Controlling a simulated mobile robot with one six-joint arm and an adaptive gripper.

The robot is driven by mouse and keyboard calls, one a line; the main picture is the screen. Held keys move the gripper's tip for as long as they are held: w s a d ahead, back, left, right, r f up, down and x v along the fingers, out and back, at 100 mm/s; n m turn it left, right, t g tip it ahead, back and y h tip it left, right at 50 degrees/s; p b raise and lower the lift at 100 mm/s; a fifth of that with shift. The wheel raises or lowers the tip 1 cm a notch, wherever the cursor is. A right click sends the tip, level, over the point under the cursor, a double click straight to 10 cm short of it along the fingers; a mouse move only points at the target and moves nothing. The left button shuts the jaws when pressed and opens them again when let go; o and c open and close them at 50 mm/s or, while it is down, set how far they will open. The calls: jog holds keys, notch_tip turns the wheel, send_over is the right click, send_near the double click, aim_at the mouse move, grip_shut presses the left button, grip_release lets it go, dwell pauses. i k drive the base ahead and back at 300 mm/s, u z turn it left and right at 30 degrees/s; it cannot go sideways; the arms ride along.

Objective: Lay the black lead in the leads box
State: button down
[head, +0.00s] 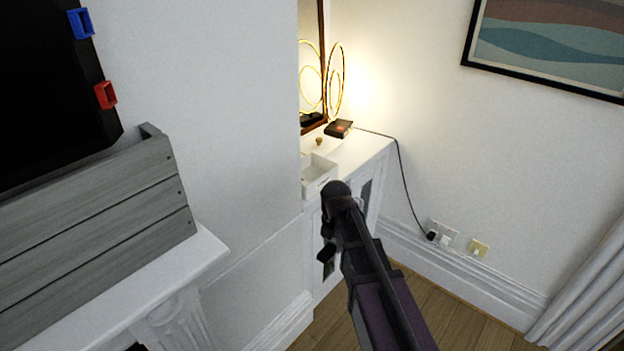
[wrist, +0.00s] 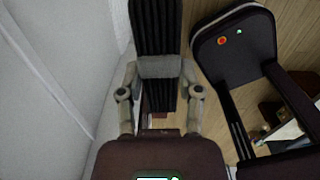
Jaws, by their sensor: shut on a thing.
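My gripper (wrist: 160,70) is shut on a black, ribbed bundle, which appears to be the black lead (wrist: 155,25). The bundle sticks out beyond the fingertips at the top of the wrist view, and part shows between the finger links. In the head view my arm reaches toward the white cabinet, and its end hangs low in front of it, below the top. The gripper's jaws are hard to make out there. A white open box (head: 318,172), likely the leads box, stands on the cabinet top, above and left of my arm's end. Its inside is only partly visible.
Another black cable (head: 403,180) runs to wall sockets (head: 443,236). A mantel (head: 190,262) with a grey crate (head: 95,215) stands left.

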aim_at(316, 176)
jog(key=i, duration=0.95)
jog(key=u, duration=0.05)
